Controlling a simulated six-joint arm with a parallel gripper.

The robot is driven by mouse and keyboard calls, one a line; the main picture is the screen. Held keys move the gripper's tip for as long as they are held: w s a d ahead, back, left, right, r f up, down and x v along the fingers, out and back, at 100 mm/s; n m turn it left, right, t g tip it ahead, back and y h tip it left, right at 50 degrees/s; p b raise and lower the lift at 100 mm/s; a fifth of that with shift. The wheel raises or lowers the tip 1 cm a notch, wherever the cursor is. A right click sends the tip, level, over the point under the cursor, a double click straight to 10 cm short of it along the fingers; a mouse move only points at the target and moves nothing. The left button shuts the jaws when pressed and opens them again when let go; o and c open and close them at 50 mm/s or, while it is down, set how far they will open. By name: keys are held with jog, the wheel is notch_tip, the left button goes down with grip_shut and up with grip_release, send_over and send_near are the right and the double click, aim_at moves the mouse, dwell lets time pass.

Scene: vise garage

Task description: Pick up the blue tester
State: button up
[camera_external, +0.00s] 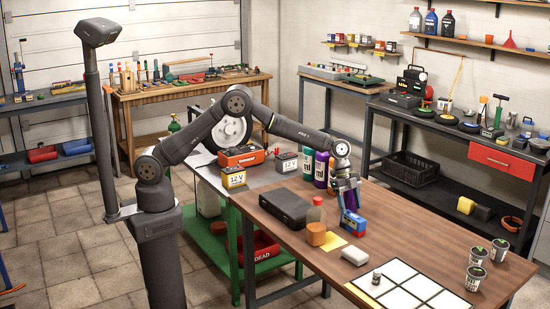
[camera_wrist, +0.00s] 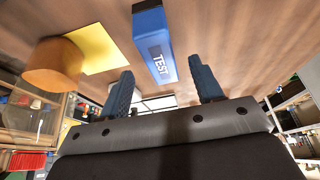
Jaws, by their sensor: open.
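The blue tester (camera_external: 355,223) is on the brown wooden table, close to the near edge of the bottle and note group. In the wrist view the tester (camera_wrist: 155,45) shows a white "TEST" label and lies beyond the fingertips, in line with the gap between them. My gripper (camera_external: 347,196) points down just above the tester. In the external view the fingers partly overlap the tester's top, and contact cannot be told.
An amber bottle (camera_external: 316,222) and a yellow note (camera_external: 333,242) are left of the tester. A black case (camera_external: 286,207) lies behind them. Cups (camera_external: 476,278) stand at right. The table's right middle is clear.

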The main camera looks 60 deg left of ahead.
aim_at(353, 216)
jog(key=shift+x, duration=3.6)
jog(key=shift+d+r, duration=0.15)
jog(key=c, duration=1.2)
